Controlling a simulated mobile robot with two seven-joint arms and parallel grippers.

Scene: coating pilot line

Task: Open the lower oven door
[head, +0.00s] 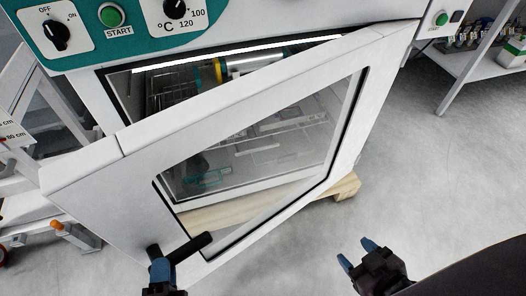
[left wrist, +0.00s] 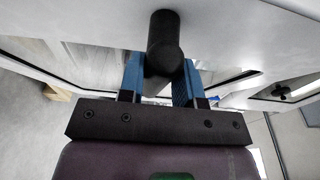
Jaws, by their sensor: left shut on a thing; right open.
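The lower oven door (head: 130,186) is a white frame around a glass window, hinged at the right in the head view. It stands partly open, swung out from the oven body. Its black bar handle (head: 190,247) is at the lower left of the door. My left gripper (head: 161,268) is at the handle, shut on it; in the left wrist view the blue fingers (left wrist: 160,80) sit on both sides of the round black handle (left wrist: 163,42). My right gripper (head: 356,254) is open and empty, in front of the door at the lower right.
The teal control panel (head: 140,27) with knobs and a green start button is above the door. A wooden pallet (head: 345,187) lies under the oven. A white shelf (head: 480,62) stands at the upper right. Grey floor (head: 440,180) is clear at the right.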

